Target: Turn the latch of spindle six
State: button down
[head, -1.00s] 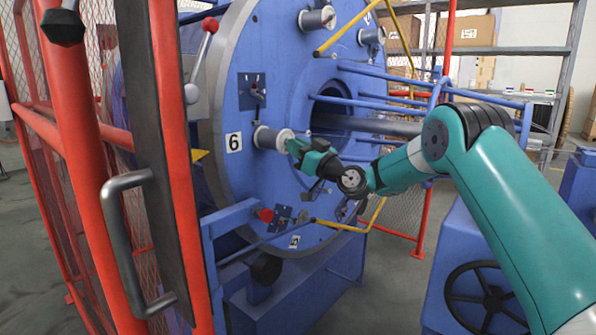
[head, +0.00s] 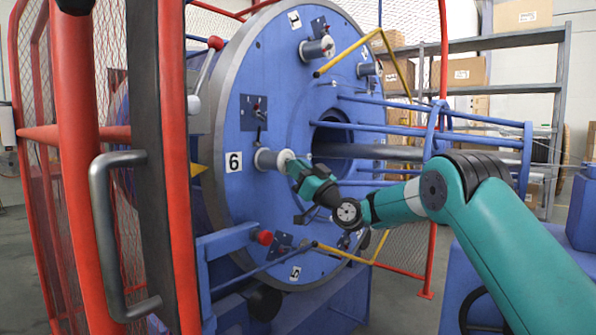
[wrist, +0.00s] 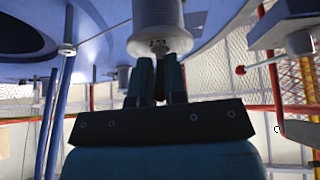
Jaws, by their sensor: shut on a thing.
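Spindle six (head: 267,159) is a grey cylinder standing out from the big blue disc (head: 225,118), right of the "6" label (head: 234,162). My gripper (head: 291,168) is at the spindle's pale outer end. In the wrist view, its two dark teal fingers (wrist: 160,62) meet the end of the grey spindle (wrist: 157,22). They are shut on the small latch at that end, which is mostly hidden between them. A dark plate with a small lever (head: 254,115) sits on the disc above spindle six.
Blue rods (head: 385,104) and a grey shaft (head: 380,152) run out to the right of the disc. Yellow bent bars (head: 350,54) stand out above and below. A red-framed mesh guard with a grey handle (head: 104,230) is at the left. Shelving with boxes (head: 522,15) stands behind.

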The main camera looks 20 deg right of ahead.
jog(key=c, duration=1.2)
grip_release()
jog(key=shift+o, duration=0.2)
jog(key=b+v, duration=1.6)
jog(key=v, duration=0.1)
jog(key=shift+f, duration=0.2)
jog(key=shift+s, duration=0.15)
